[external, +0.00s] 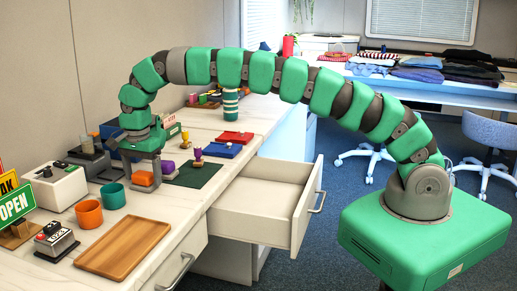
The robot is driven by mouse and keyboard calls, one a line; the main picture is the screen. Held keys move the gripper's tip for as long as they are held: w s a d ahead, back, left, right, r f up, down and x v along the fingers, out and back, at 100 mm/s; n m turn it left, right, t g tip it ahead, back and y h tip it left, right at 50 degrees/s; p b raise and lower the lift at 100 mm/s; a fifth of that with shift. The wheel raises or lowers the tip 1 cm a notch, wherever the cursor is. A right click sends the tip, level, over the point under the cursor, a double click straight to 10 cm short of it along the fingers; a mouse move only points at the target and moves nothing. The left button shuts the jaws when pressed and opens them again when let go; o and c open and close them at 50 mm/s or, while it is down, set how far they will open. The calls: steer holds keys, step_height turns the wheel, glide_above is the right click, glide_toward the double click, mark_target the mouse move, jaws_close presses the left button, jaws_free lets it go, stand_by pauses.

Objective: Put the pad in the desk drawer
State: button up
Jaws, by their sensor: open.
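A red flat pad (235,138) and a blue flat pad (222,150) lie on the white desk top, right of my gripper. I cannot tell which one the task means. The desk drawer (270,193) is pulled out and its visible inside looks empty. My gripper (143,172) points down over the desk, left of the dark green mat (205,176), with its jaws open. An orange block (143,180) shows at the fingertips. I cannot tell whether the fingers touch it.
Purple and yellow stamps (197,157) stand by the mat. Orange (89,215) and teal (113,197) cups, a wooden tray (122,248) and a white box (60,186) occupy the desk's near left. A striped cup (230,102) stands farther back. Space above the drawer is clear.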

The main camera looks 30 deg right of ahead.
mark_target(150, 174)
steer(key=shift+f, duration=0.2)
steer(key=shift+c, duration=0.3)
steer(key=c, duration=0.9)
steer(key=shift+r, duration=0.1)
steer(key=shift+r+p, duration=0.45)
steer(key=shift+r, duration=1.35)
steer(key=shift+s+d, duration=0.45)
steer(key=shift+d, duration=0.05)
steer(key=shift+s+d+r, duration=0.1)
steer(key=shift+s+d, duration=0.2)
steer(key=shift+d, duration=0.15)
steer(key=s+d, duration=0.6)
steer(key=d, duration=0.1)
steer(key=s+d+r+p, duration=0.1)
steer(key=s+d, duration=0.1)
steer(key=d, duration=0.1)
steer(key=shift+s+d, duration=0.25)
steer(key=shift+s, duration=0.15)
